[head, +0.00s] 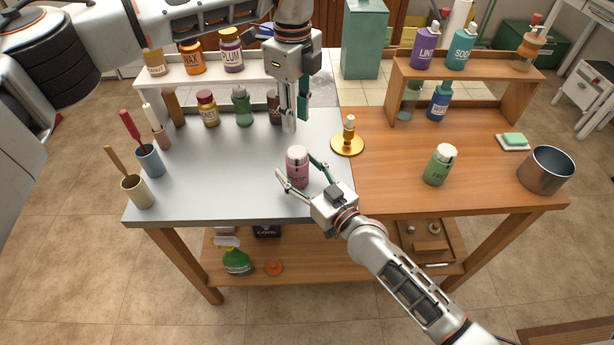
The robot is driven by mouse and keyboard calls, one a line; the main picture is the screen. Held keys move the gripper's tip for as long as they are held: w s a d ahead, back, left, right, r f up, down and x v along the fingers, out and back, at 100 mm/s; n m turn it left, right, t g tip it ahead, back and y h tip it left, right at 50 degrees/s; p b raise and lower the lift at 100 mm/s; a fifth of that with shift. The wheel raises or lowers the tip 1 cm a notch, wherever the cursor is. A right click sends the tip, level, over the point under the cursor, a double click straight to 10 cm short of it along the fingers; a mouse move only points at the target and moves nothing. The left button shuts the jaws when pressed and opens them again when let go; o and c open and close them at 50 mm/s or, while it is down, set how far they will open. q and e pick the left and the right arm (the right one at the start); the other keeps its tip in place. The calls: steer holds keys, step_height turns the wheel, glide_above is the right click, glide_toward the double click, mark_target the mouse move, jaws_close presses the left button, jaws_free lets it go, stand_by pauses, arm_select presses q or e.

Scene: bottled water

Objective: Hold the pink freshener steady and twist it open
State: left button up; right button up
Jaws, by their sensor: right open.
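The pink freshener (297,168) stands upright near the front of the grey part of the tabletop, with a pale pink cap. My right gripper (295,165) reaches in from the front right. Its two green-and-grey fingers are spread on either side of the freshener's body; it is open. I cannot tell whether either finger touches it. My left gripper (297,122) points straight down behind and above the freshener. Its fingers are apart, seen at an angle, with nothing visible between them. The cap is clear of the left fingers.
A brass candle holder (347,143) stands close to the right of my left gripper. A green bottle (440,166) and a metal pot (546,170) are farther right. Tool cups (137,192) stand on the left edge. Jars and a shelf (262,68) line the back.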

steer(key=shift+w+a, duration=0.25)
steer(key=shift+w, duration=0.1)
steer(key=c, duration=1.3)
steer(key=o, duration=0.5)
steer(key=c, duration=0.3)
